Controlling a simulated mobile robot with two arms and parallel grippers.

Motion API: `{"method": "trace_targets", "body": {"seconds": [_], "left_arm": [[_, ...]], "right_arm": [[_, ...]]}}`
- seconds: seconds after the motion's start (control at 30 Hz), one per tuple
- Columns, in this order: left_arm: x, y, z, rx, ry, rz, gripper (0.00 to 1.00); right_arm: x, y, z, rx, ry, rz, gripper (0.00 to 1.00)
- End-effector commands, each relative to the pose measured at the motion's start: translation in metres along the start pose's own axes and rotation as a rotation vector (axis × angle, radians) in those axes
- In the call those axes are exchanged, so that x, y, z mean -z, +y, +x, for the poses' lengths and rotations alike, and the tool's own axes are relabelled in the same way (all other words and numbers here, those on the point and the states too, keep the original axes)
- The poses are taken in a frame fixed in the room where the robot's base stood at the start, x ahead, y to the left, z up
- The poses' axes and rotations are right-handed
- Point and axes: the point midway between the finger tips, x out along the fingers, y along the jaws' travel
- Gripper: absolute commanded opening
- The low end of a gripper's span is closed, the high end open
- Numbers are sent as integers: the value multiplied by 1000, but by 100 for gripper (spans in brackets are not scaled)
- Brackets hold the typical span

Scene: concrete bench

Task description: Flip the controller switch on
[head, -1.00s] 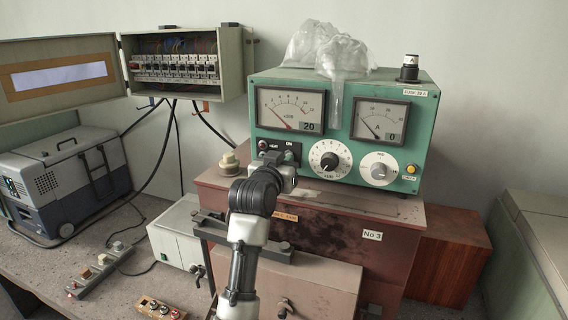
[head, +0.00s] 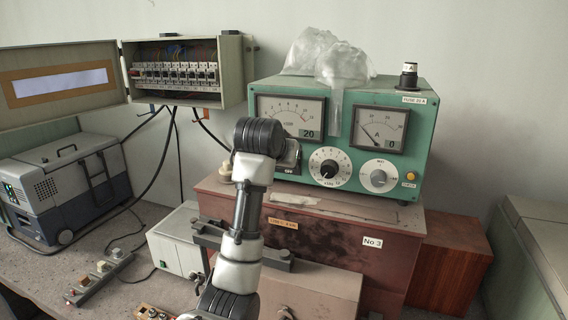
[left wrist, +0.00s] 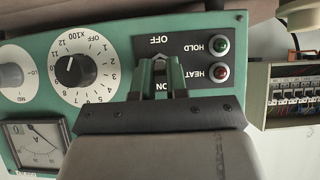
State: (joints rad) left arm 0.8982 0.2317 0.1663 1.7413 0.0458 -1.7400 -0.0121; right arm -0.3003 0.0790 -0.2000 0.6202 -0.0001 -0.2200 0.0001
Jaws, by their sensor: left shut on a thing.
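The green controller box (head: 420,135) stands on a brown cabinet, with dials and meters on its front. In the left wrist view its panel (left wrist: 118,48) appears upside down. My left gripper (left wrist: 163,66) is at the switch place between the OFF label (left wrist: 159,40) and the ON label (left wrist: 161,88). Its fingers are close together, shut on the controller switch. The switch lever is mostly hidden between the fingers, so its position is not clear. In the head view my left arm covers the switch and the lamps beside it. My right gripper is not in view.
A black knob (left wrist: 75,70) and a grey knob (head: 378,178) sit beside the switch area. Green (left wrist: 219,44) and red (left wrist: 220,72) lamps are on its other side. A crumpled plastic bag (head: 338,60) lies on top. An open breaker box (head: 232,70) hangs behind left.

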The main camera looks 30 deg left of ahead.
Motion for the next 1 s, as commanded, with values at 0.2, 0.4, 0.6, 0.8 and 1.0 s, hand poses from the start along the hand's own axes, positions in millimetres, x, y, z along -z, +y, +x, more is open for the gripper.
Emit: {"method": "trace_targets", "body": {"seconds": [0.2,0.4,0.6,0.8,1.0], "left_arm": [[3,0,0,0,-53,0,0],[3,0,0,0,-64,0,0],[3,0,-1,0,-63,0,0],[3,0,-1,0,-63,0,35],[3,0,0,0,-63,0,39]], "right_arm": [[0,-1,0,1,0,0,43],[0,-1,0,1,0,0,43],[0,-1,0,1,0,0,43],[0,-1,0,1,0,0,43],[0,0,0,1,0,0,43]]}}
